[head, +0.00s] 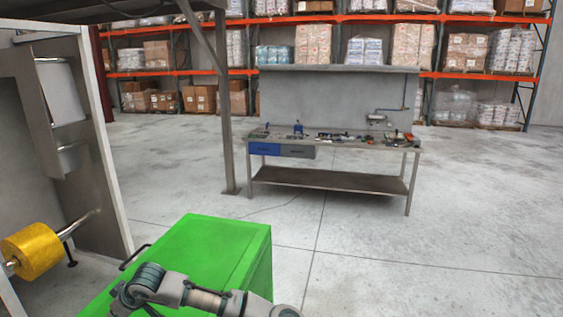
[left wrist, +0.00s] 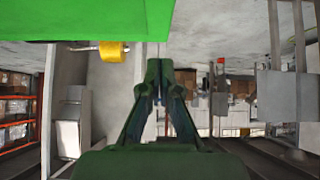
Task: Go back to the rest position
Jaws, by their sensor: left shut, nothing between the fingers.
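In the left wrist view my left gripper (left wrist: 163,72) points away from the camera. Its fingers meet at the tips and hold nothing. A grey arm link of mine crosses the bottom of the head view, in front of a green box-shaped cabinet (head: 215,245); no gripper fingers can be made out there. The green surface also fills the top left of the left wrist view (left wrist: 80,20), apart from the fingertips. My right gripper is in neither view.
A yellow roll (head: 31,251) on a metal bar sticks out from a grey machine frame (head: 112,150) at left. A workbench (head: 335,143) with tools stands beyond a steel post (head: 226,130). Loaded racks (head: 350,18) line the back. The floor (head: 430,240) at right is clear.

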